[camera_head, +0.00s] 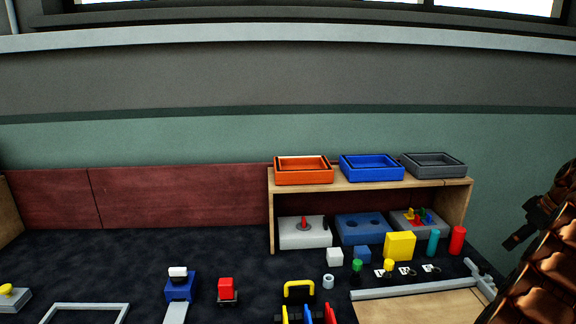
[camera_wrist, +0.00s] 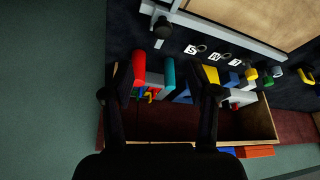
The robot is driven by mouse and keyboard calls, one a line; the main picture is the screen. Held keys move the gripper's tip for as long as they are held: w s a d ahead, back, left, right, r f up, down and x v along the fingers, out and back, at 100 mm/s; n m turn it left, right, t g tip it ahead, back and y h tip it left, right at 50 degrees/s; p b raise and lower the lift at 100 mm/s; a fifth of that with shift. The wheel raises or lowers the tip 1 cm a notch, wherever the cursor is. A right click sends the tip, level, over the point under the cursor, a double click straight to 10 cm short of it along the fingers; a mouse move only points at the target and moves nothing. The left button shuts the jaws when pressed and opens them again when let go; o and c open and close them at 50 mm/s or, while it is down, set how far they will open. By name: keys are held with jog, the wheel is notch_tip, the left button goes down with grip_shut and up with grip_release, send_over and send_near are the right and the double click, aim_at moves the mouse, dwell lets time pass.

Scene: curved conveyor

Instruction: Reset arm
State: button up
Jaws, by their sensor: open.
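My gripper (camera_wrist: 159,93) is open, with its two dark fingers apart at left and right in the wrist view. Nothing is clasped between them. Behind the gap in that view are a red cylinder (camera_wrist: 139,66) and a teal cylinder (camera_wrist: 169,74). In the head view my copper-coloured arm is at the right edge, and the dark gripper end (camera_head: 515,238) is beside the right end of the wooden shelf (camera_head: 370,184). The fingertips are hard to make out there.
On the shelf top are orange (camera_head: 303,179), blue (camera_head: 371,174) and grey (camera_head: 434,171) trays. A yellow block (camera_head: 399,246) and red cylinder (camera_head: 457,240) stand in front. A grey-railed wooden board (camera_head: 400,309) lies at the front right. Left of the shelf, the dark tabletop (camera_head: 110,255) has free room.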

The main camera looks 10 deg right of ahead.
jog(key=w+a+r+g+y, duration=0.1)
jog(key=a+r, duration=0.1)
jog(key=a, duration=1.2)
jog(key=w+a+r+g+y, duration=0.1)
jog(key=a+r, duration=0.1)
jog(key=a, duration=1.1)
jog(key=s+a+f+m+g, duration=0.1)
jog(key=s+a, duration=0.4)
jog(key=a, duration=0.2)
jog(key=s+a+f+g, duration=0.1)
jog(key=s+a, duration=0.4)
jog(key=a, duration=0.3)
jog(key=s+a+f+m+g+h, duration=0.1)
jog(key=s+a+f, duration=0.15)
jog(key=s, duration=0.65)
jog(key=s+a+f+m+g+h, duration=0.1)
jog(key=s+f, duration=0.3)
jog(key=s, duration=0.5)
jog(key=s+a+f+m+g+h, duration=0.15)
jog(key=s+f, duration=0.25)
jog(key=s, duration=0.6)
notch_tip(320, 180, up, 15)
jog(key=w+t+p, duration=0.1)
jog(key=p, duration=1.2)
jog(key=shift+w+a, duration=0.2)
jog(key=shift+a, duration=0.05)
